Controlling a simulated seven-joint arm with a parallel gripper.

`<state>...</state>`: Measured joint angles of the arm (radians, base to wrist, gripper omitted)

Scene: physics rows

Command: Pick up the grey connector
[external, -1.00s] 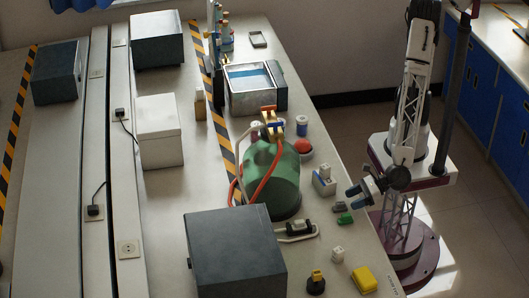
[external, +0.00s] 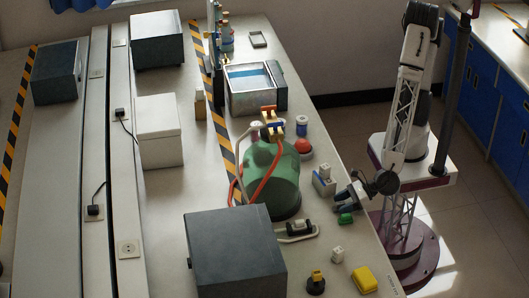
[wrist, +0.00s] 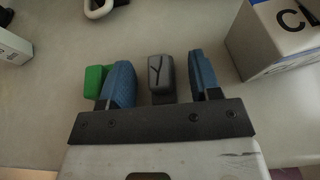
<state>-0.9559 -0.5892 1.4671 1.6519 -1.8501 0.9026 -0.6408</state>
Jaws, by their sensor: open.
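The grey connector (wrist: 161,72) lies on the bench and shows in the wrist view between the two blue fingers of my gripper (wrist: 162,80), with a gap on each side. My gripper is open and low over the bench edge; in the external view (external: 347,196) it covers most or all of the grey connector. A green connector (wrist: 95,82) sits just outside the left finger in the wrist view, close to or touching it; it also shows in the external view (external: 345,219).
A white block with a dark letter (wrist: 280,42) stands close to the right finger. A green tank (external: 271,180) with red hoses stands further in on the bench. A small white block (external: 337,254) and a yellow block (external: 364,280) lie toward the near end.

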